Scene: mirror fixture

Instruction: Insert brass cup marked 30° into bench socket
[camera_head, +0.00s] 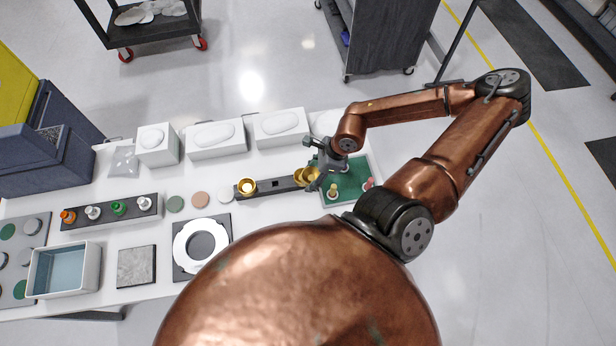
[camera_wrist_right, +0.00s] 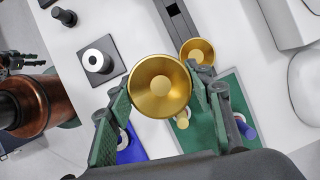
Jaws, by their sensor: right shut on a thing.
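My right gripper (camera_head: 323,167) is shut on a brass cup (camera_wrist_right: 160,86), which sits between its two fingers in the wrist view. This cup also shows in the head view (camera_head: 312,174), above the right end of the dark bench strip (camera_head: 274,185). A second brass cup (camera_head: 299,178) is at that right end, beside the held one; it also shows in the wrist view (camera_wrist_right: 197,51). A small square opening shows mid-strip. No 30° mark is legible. A small dark claw, apparently my left gripper (camera_wrist_right: 14,62), shows at the wrist view's left edge.
A green tray (camera_head: 345,183) with small pegs lies under and right of my right gripper. White boxes (camera_head: 215,138) line the back.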

